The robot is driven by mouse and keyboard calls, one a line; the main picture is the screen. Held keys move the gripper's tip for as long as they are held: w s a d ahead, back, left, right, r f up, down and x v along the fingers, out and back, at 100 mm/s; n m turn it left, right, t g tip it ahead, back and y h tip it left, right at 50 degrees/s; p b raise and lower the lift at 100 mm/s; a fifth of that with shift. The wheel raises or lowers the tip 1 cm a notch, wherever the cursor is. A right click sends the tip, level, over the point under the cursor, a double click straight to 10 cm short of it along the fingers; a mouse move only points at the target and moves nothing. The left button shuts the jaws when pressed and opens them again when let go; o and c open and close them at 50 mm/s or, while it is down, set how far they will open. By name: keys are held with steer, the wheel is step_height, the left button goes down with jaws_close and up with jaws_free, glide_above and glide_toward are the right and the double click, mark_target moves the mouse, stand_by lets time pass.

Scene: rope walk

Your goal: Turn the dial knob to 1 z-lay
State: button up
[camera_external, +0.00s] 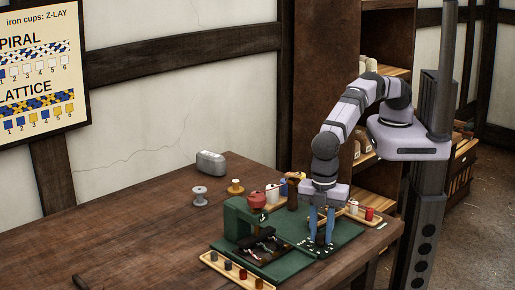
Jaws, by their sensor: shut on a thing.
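My gripper (322,228) points straight down over the right part of the green machine base (268,268) on the table. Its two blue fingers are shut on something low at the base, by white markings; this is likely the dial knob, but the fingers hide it. Which mark the knob points to is too small to read. A green upright housing (236,218) with a red top piece stands on the base to the left of my gripper. A poster (40,75) on the wall reads "iron cups: Z-LAY" at its top.
A wooden tray with dark spools (230,268) lies at the front left of the base. Red and white spools (353,207) stand in a tray to the right. A grey spool (200,196), an orange spool (236,187) and a grey rounded box (211,163) stand behind. The table's left is mostly clear.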

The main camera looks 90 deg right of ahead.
mark_target(320, 236)
steer(key=o, duration=1)
steer(key=shift+o, duration=0.2)
steer(key=shift+r+b, duration=1)
steer(key=shift+r, duration=2.7)
